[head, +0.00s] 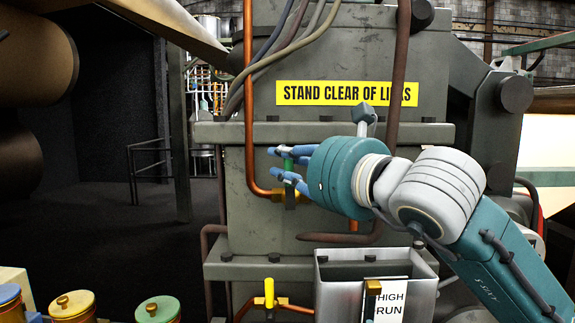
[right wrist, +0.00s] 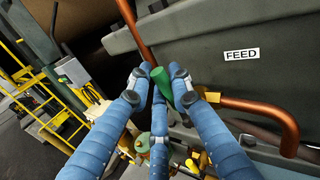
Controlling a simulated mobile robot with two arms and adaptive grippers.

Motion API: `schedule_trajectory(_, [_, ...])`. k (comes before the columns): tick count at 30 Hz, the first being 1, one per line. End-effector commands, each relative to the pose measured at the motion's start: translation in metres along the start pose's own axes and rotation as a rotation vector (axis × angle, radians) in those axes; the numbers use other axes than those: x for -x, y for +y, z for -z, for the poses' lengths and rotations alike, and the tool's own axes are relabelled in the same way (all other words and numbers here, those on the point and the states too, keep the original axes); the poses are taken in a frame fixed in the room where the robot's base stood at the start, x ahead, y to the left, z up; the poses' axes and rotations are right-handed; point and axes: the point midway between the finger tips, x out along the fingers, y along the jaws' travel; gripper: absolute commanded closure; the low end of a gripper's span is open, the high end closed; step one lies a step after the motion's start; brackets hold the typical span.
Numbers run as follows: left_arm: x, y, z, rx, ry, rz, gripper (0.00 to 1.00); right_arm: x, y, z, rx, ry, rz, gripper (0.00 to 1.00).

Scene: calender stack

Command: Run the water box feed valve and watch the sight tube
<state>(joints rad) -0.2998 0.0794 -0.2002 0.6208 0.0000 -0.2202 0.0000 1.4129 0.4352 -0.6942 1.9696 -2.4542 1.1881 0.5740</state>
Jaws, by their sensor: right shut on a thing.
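The feed valve has a green handle (head: 289,166) on a brass body (head: 290,196) in the copper pipe (head: 249,130). My right gripper (head: 284,163) is shut on the green handle. In the right wrist view its blue fingers close around the green handle (right wrist: 162,84), beside a white FEED label (right wrist: 241,55). A grey open-topped metal box (head: 332,274), apparently the water box, stands below, with a white HIGH RUN label (head: 389,304) on its front. I cannot clearly make out the sight tube. My left gripper is not in view.
A second valve with a yellow handle (head: 269,291) is lower down. Lidded pots with yellow (head: 72,304) and green (head: 158,309) tops stand at the lower left. A yellow STAND CLEAR sign (head: 345,93) is on the machine frame. Cables hang above. Dark floor at left is open.

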Motion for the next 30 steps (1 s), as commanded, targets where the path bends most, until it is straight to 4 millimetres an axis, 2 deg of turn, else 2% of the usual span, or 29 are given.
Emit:
schedule_trajectory(9, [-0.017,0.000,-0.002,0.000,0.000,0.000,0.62,-0.007,0.012,0.000,0.183,0.115,-0.003,1.00])
schedule_trajectory(21, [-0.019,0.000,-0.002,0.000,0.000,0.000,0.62,-0.019,0.030,0.008,0.461,0.299,-0.013,1.00])
schedule_trajectory(30, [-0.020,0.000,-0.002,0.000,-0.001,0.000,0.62,-0.025,0.038,0.015,0.593,0.385,-0.017,1.00])
